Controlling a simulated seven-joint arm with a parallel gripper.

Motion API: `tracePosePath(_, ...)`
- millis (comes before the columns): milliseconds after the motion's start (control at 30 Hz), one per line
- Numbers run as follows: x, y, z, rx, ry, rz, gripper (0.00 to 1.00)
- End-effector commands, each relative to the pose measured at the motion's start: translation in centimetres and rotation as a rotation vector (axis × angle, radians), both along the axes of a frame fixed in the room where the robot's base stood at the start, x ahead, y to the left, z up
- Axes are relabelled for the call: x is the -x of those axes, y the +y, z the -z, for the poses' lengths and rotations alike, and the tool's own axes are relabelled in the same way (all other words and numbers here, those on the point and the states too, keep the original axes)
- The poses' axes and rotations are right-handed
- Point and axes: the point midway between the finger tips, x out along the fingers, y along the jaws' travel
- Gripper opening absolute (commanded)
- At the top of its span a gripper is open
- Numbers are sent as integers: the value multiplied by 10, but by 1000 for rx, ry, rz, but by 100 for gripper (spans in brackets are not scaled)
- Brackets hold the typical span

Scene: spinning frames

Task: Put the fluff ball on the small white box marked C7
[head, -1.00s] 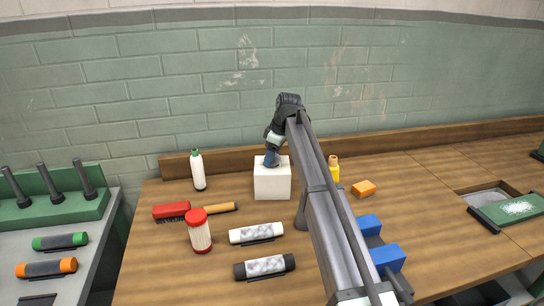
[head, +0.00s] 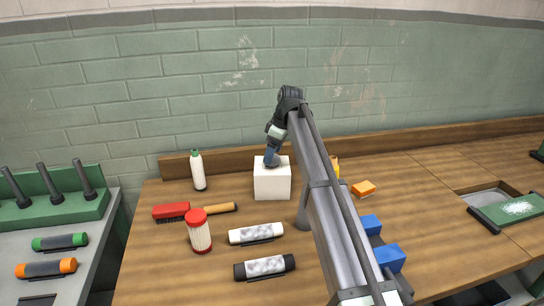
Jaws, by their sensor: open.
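A white box (head: 272,182) stands on the wooden bench towards the back wall. No C7 mark can be read on the faces I see. My gripper (head: 271,162) is open and points down at the top of this box, with its tips at or just above the top face. Whether it touches the box cannot be told. I cannot make out the fluff ball; the small tips and the arm may hide it.
Left of the box are a white bottle (head: 198,170), a red brush (head: 172,211) and a red-lidded jar (head: 199,231). Two rollers (head: 256,233) (head: 264,267) lie in front. An orange block (head: 363,188) and blue blocks (head: 388,257) are right of my arm, which partly hides a yellow bottle (head: 335,167).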

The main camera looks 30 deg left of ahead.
Motion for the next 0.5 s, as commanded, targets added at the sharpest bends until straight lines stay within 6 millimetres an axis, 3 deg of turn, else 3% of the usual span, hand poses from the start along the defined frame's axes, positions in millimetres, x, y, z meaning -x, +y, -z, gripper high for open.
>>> tracePosePath(200,-3,-11,-42,-1,-1,0,81)
tracePosePath(500,-5,-22,-83,0,-1,0,81)
